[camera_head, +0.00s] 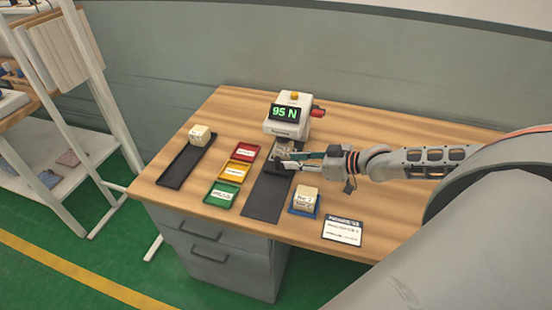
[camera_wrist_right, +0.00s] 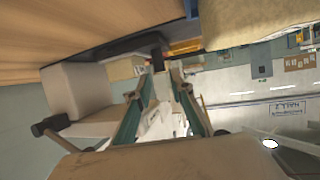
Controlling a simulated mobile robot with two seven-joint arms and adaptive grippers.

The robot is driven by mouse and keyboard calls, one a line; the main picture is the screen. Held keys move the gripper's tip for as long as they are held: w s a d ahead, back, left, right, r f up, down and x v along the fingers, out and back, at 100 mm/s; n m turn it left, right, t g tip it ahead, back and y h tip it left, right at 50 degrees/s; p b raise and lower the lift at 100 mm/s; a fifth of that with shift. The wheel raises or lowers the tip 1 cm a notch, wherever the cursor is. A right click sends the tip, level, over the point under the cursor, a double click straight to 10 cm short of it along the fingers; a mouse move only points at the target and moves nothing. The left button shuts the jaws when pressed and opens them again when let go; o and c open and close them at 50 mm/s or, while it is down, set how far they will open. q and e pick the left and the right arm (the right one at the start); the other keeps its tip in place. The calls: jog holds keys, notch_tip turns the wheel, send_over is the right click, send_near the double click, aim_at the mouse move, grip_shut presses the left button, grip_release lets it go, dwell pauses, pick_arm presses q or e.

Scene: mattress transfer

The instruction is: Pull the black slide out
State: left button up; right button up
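The white tester (camera_head: 289,128) with a green "95 N" display stands at the back of the wooden table. A dark strip (camera_head: 265,198) runs from it toward the table's front edge. The black slide (camera_head: 279,169) shows at the tester's foot, partly covered by my right gripper (camera_head: 290,162). In the right wrist view a black upright piece (camera_wrist_right: 157,56), apparently the slide's handle, stands just ahead of the fingertips. The right gripper's fingers (camera_wrist_right: 158,92) are apart there, with no clear hold on anything. A pale block (camera_head: 285,147) sits under the tester's head. My left gripper is out of view.
A block sits on a blue pad (camera_head: 304,212) right of the strip. Red, yellow (camera_head: 236,171) and green trays lie left of it. A long black tray (camera_head: 182,168) bears another block at the far left. A label card (camera_head: 342,231) lies front right.

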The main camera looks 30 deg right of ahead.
aim_at(278, 159)
jog(key=shift+b+x, duration=0.4)
jog(key=shift+x, duration=3.05)
grip_shut()
